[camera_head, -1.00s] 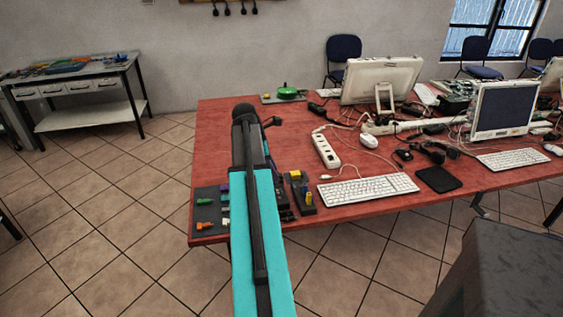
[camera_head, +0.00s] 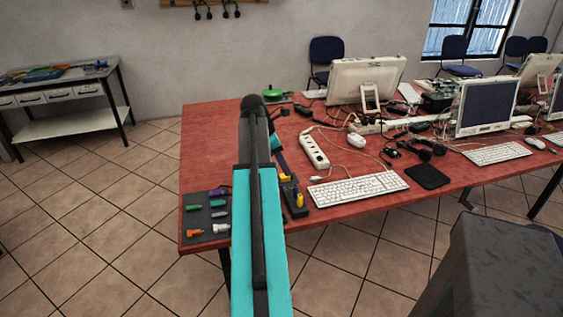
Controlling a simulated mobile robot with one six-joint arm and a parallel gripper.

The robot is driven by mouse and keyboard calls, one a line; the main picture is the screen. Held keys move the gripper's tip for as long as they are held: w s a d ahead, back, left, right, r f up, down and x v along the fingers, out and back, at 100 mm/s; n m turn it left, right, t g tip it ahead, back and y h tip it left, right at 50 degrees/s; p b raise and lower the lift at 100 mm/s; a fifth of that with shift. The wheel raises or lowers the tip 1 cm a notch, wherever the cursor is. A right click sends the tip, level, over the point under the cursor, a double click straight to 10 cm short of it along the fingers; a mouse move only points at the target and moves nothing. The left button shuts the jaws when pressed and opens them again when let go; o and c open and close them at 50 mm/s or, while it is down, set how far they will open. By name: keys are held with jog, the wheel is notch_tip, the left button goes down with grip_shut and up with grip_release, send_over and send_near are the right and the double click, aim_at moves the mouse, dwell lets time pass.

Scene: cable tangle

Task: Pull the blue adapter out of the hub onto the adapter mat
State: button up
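The dark adapter mat (camera_head: 190,220) lies at the table's front left corner, with green, purple, grey, white and orange adapters on it. A black hub (camera_head: 289,200) stands just right of my arm, with a yellow piece (camera_head: 299,201) on it. I cannot make out a blue adapter for certain. My teal and black arm reaches over the table and covers the area between mat and hub. Past it, a teal segment and a dark blue end piece, apparently my gripper (camera_head: 282,164), show above the hub. Its fingers are too small and hidden to read.
A white power strip (camera_head: 314,151), a keyboard (camera_head: 358,189), a mouse (camera_head: 356,140) and loose cables lie to the right on the red table (camera_head: 215,140). Monitors stand behind. A green round thing (camera_head: 273,95) sits at the back edge.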

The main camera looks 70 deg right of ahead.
aim_at(295, 186)
jog(key=shift+p+x, duration=0.75)
jog(key=shift+x, duration=5.65)
grip_shut()
